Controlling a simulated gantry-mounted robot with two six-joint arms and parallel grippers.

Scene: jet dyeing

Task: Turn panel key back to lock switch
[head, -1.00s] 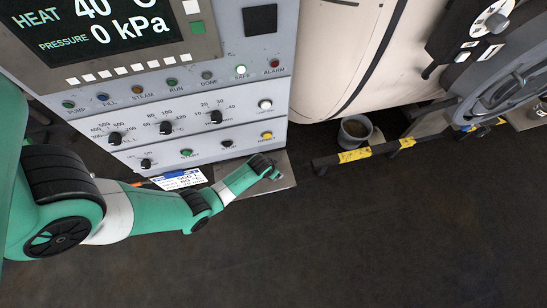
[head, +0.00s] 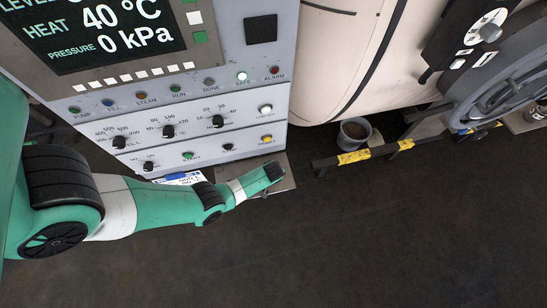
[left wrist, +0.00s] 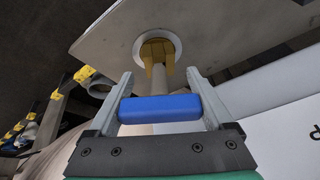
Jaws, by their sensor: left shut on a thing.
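The key's blue head (left wrist: 160,108) sits between the two grey fingers of my left gripper (left wrist: 166,105) in the left wrist view. The gripper is shut on it. In the head view, the end of my left arm is low by the control panel (head: 215,165), where the fingers and key are hidden. My right gripper is not in view.
The panel has knobs, buttons and lamps, with a display (head: 95,35) above. The dark floor in front is clear.

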